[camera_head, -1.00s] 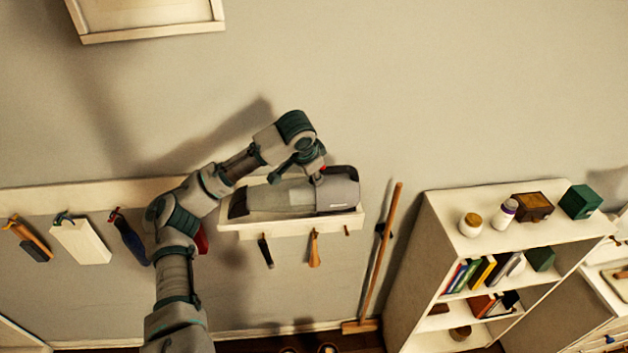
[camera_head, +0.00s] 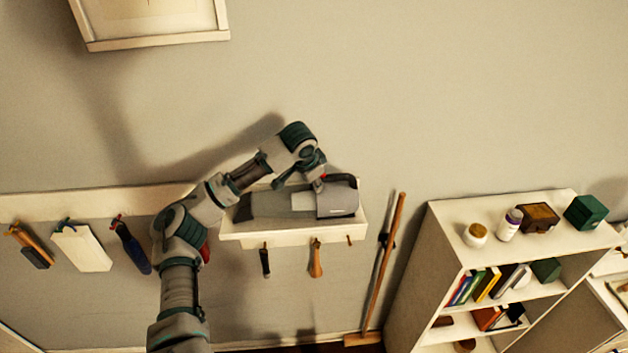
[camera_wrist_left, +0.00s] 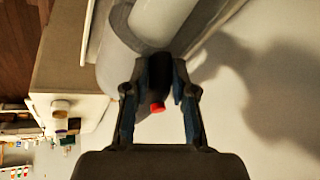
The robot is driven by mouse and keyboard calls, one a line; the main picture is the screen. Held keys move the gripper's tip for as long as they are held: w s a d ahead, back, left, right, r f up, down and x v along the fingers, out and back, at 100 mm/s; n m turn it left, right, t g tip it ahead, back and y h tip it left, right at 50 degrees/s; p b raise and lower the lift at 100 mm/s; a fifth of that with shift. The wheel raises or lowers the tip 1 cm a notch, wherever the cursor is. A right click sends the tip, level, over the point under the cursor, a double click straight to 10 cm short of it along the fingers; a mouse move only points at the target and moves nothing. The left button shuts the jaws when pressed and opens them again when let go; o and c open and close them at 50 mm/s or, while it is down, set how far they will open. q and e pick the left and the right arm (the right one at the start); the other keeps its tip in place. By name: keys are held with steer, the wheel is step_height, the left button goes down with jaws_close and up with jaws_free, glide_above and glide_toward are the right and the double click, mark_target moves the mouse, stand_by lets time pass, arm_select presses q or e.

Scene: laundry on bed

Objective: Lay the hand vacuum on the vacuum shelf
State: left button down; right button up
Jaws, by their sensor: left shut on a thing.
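The grey hand vacuum (camera_head: 290,203) lies lengthwise along the small white vacuum shelf (camera_head: 290,237) on the wall, with its dark nozzle to the left. In the head view it appears at or just over the shelf top; I cannot tell whether it touches. My left gripper (camera_head: 318,181) reaches it from above and is shut on its handle. In the left wrist view the left gripper's fingers (camera_wrist_left: 158,88) close on the dark handle, by a red button (camera_wrist_left: 158,107), with the vacuum's grey body (camera_wrist_left: 120,62) beyond. My right gripper is not in view.
Brushes and tools hang from a rail (camera_head: 90,204) at left and from pegs under the shelf. A broom (camera_head: 385,265) leans on the wall to the right. A white bookcase (camera_head: 440,260) with jars and boxes stands farther right.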

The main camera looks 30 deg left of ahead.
arm_select(q)
steer(key=shift+r, duration=0.1)
steer(key=c, duration=0.9)
jaws_free()
steer(key=shift+o, duration=0.2)
steer(key=shift+s+d, duration=0.1)
steer(key=shift+s, duration=0.05)
steer(key=a+v, duration=0.1)
steer(key=v, duration=1)
steer(key=shift+d+r, duration=0.4)
steer(key=shift+d, duration=0.1)
